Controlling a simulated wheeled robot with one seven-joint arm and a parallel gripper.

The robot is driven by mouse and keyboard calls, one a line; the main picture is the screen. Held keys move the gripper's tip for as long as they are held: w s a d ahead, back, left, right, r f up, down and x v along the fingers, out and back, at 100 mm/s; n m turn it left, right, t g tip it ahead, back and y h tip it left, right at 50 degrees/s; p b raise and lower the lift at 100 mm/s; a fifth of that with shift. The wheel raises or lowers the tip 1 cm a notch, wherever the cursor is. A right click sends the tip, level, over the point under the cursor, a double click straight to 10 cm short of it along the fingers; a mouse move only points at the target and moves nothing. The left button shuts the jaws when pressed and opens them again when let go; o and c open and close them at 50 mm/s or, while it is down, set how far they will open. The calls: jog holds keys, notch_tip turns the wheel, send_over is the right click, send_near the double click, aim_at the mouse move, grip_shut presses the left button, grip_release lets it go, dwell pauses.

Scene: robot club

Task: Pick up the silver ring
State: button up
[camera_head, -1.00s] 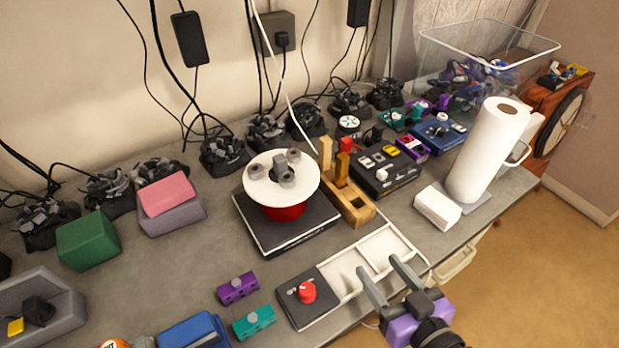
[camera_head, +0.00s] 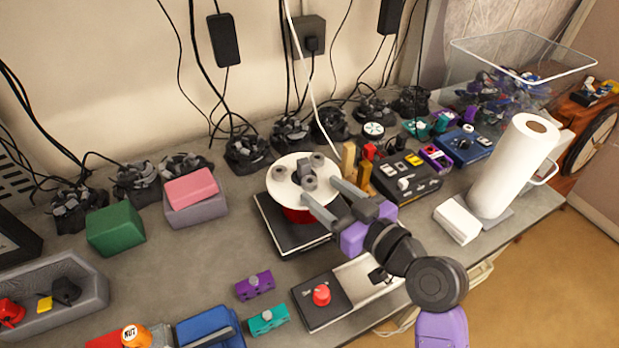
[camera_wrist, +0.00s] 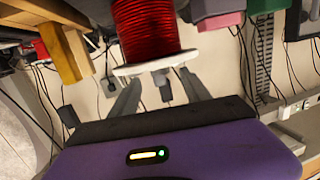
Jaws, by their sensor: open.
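A white disc (camera_head: 283,185) tops a spool of red wire (camera_head: 297,215). Several small grey round pieces (camera_head: 302,168) sit on the disc; I cannot tell for sure which is the silver ring. My gripper (camera_head: 320,190) is open, with its fingertips over the disc's right edge, beside the nearest grey piece (camera_head: 309,183). In the wrist view the red wire (camera_wrist: 146,30) and white disc (camera_wrist: 150,65) appear upside down. A grey piece (camera_wrist: 161,80) shows between the two fingers there; I cannot tell whether they touch it.
The spool stands on a black flat box (camera_head: 280,235). A wooden block holder (camera_head: 349,160) stands close right of the spool. A paper towel roll (camera_head: 515,165) stands farther right. Purple (camera_head: 254,286) and teal (camera_head: 268,320) blocks lie in front.

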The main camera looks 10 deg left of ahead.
aim_at(310, 183)
jog(key=shift+x, duration=1.45)
jog(key=shift+c, duration=0.5)
grip_shut()
jog(key=shift+r, duration=0.1)
